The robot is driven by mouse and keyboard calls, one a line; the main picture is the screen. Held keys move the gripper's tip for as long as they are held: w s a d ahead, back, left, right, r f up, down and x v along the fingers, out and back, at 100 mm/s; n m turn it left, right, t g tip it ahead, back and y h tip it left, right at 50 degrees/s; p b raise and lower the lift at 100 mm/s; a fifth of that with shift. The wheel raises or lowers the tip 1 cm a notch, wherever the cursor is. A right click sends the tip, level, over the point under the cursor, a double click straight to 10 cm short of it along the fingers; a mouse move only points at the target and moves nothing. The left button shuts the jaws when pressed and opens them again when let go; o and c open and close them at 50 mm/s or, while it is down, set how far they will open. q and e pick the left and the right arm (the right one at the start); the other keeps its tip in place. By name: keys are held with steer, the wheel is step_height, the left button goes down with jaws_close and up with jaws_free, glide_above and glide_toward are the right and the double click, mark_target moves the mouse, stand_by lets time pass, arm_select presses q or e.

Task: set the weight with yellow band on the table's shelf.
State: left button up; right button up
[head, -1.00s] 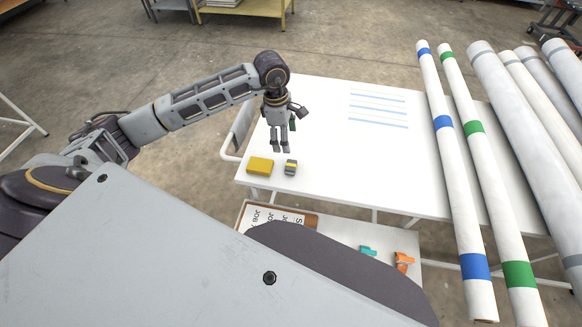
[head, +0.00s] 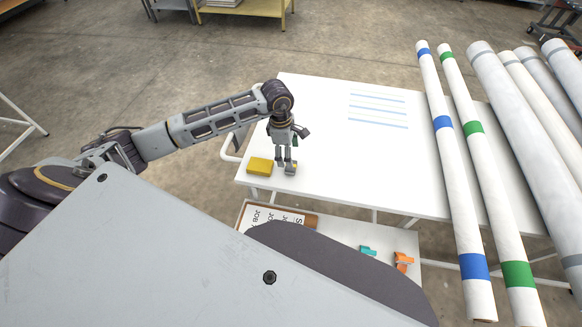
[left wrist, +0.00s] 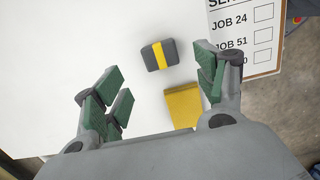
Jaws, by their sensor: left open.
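The dark grey weight with a yellow band (head: 291,170) sits on the white table top (head: 350,170) near its front left edge. It also shows in the left wrist view (left wrist: 160,55), between and beyond the fingertips. My left gripper (head: 284,163) points down just above the weight and partly covers it in the head view. Its green-padded fingers (left wrist: 160,78) are apart with nothing between them. The table's shelf (head: 385,240) is below the top at the front, partly hidden by my body. My right gripper is not in view.
A yellow block (head: 260,166) lies just left of the weight. On the shelf are a clipboard (head: 262,214), a teal item (head: 368,250) and an orange item (head: 403,261). Long rolls with blue (head: 442,122) and green bands (head: 474,127) stretch along the right. Shelf space between clipboard and teal item looks clear.

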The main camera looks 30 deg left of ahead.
arm_select(q)
steer(key=shift+f, duration=0.6)
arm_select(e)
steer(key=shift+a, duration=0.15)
arm_select(q)
steer(key=shift+f, duration=0.1)
steer(key=shift+d+f, duration=0.2)
steer(key=shift+f, duration=0.4)
steer(key=f, duration=0.2)
steer(key=shift+d+f+p, duration=0.2)
steer(key=shift+f+p, duration=0.15)
steer(key=shift+w+f, duration=0.1)
steer(key=shift+f, duration=0.45)
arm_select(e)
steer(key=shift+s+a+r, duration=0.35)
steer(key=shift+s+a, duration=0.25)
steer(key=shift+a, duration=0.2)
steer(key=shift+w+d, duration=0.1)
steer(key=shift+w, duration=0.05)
